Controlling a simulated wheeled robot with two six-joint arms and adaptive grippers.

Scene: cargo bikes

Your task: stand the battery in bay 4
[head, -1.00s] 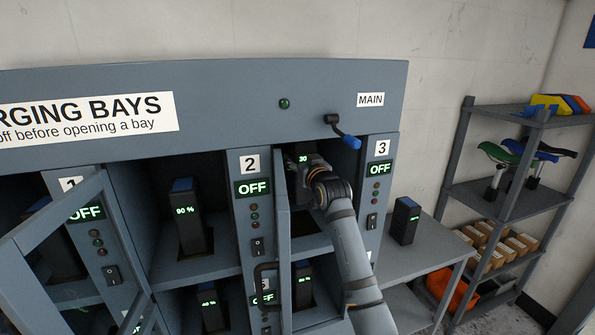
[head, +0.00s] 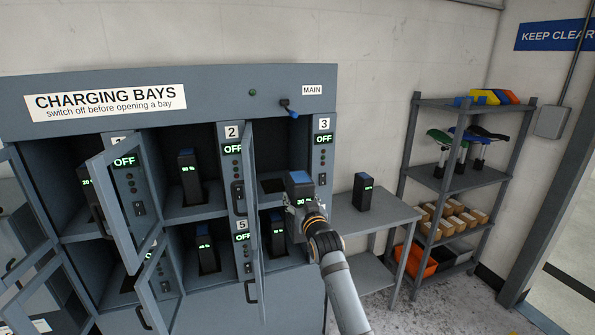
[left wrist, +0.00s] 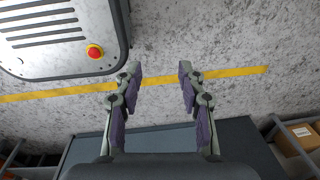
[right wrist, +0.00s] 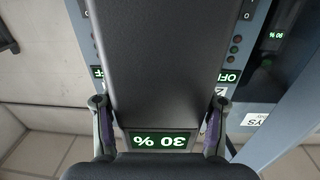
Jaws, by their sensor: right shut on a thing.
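My right gripper (head: 303,207) is shut on a dark battery (head: 299,186) with a blue top and a 30 % display. It holds the battery in front of the empty bay 3 (head: 272,186). The held battery also fills the middle of the right wrist view (right wrist: 165,65), between the fingers. The lower left bay (head: 95,270) is mostly hidden behind open doors, and no number 4 is readable. My left gripper (left wrist: 158,78) is open and empty above the floor in the left wrist view; it is out of the head view.
Open doors (head: 112,205) (head: 258,215) jut out from the cabinet. Batteries stand in bay 1 (head: 92,208), bay 2 (head: 188,175) and lower bays (head: 207,252) (head: 276,235). Another battery (head: 364,192) stands on the side bench (head: 385,215). A shelf rack (head: 470,180) stands right.

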